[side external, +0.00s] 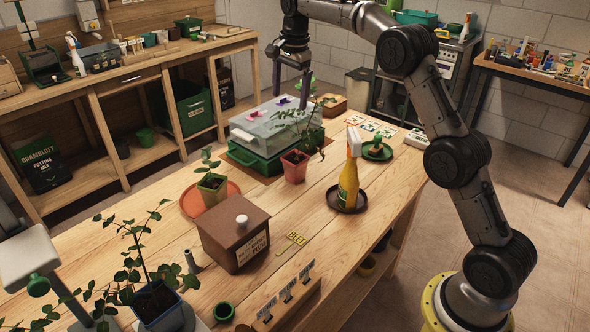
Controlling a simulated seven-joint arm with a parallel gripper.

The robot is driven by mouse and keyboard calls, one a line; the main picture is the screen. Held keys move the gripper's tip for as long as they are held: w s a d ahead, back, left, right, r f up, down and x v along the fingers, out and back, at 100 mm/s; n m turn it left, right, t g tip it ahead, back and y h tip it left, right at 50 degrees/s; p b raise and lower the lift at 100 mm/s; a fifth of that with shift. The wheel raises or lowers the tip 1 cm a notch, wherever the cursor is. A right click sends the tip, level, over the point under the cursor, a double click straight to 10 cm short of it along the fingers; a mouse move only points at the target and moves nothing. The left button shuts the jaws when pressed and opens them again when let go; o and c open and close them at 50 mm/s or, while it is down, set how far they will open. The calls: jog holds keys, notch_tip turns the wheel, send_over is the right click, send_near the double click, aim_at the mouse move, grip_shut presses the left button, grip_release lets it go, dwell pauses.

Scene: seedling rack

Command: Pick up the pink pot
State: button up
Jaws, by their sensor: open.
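The pink pot (294,167) is a small, square, reddish-pink pot with a thin leafy seedling. It stands upright near the middle of the wooden bench, just right of the clear-lidded tray. Its leafy stems rise above it and lean across the front of the lid. My gripper (292,82) is above and behind the pot, over the back part of the tray. It points down with its jaws open and holds nothing. It is apart from the pot. The far finger is partly hard to make out against the dark background.
The green tray with a clear lid (262,125) is close behind the pot. A yellow spray bottle (348,184) stands on a dark saucer to the right. A brown lidded box (233,232) and an olive pot (212,190) on an orange saucer (187,205) are left. Bare bench lies in front.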

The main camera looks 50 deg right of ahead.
jog(key=g, duration=0.1)
send_over(295, 160)
notch_tip(295, 160, down, 7)
jog(key=shift+g, duration=0.3)
jog(key=f, duration=1.1)
jog(key=shift+w+d+f, duration=0.1)
jog(key=shift+w+f, duration=0.05)
jog(key=shift+w, duration=0.1)
jog(key=shift+s+f, duration=0.2)
jog(key=shift+f, duration=2.8)
jog(key=c, duration=1.4)
jog(key=shift+r, duration=0.1)
